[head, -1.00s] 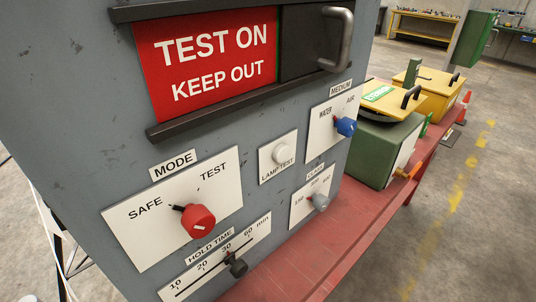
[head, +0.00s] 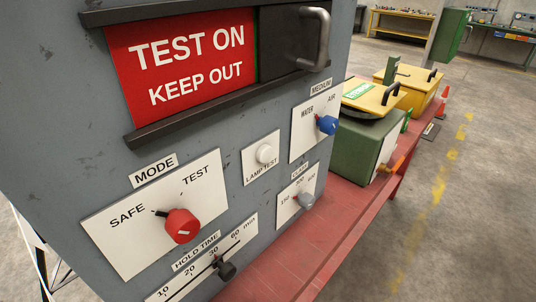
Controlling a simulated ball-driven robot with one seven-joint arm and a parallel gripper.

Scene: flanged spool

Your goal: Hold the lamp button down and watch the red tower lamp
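The lamp button is a round white button (head: 265,153) on a white plate marked LAMP TEST, on the front of the grey panel (head: 60,100). Nothing touches it, and I cannot tell that it is pressed in. No red tower lamp shows in the head view. My gripper is not in view.
A red knob (head: 182,226) sits below the MODE label, left of the button. A blue knob (head: 327,124) is on the MEDIUM plate, a grey knob (head: 306,201) on the CLASS plate, and a dark slider (head: 226,270) at HOLD TIME. A handle (head: 316,40) juts out above. A red bench (head: 320,225) runs right.

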